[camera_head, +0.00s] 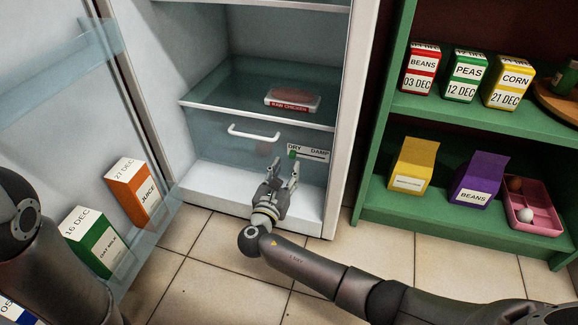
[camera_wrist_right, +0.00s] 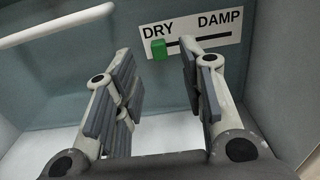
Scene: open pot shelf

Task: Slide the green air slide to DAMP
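The green air slide (camera_head: 292,154) is a small green block at the DRY end of a dark slot on a white label plate (camera_head: 318,154) marked DRY and DAMP. The plate is on the fridge drawer front. In the right wrist view the slide (camera_wrist_right: 158,49) sits under the word DRY, at the left end of the slot. My right gripper (camera_head: 284,172) is in front of the drawer, just below the plate. In the wrist view my right gripper (camera_wrist_right: 160,85) is open and empty, with the slide beyond and between its fingers, apparently not touched. My left gripper is out of view.
A white drawer handle (camera_head: 254,134) is left of the plate. A glass shelf (camera_head: 240,110) above holds a raw chicken pack (camera_head: 292,100). The open fridge door at left holds cartons (camera_head: 133,190). A green shelf (camera_head: 388,150) with boxes stands right.

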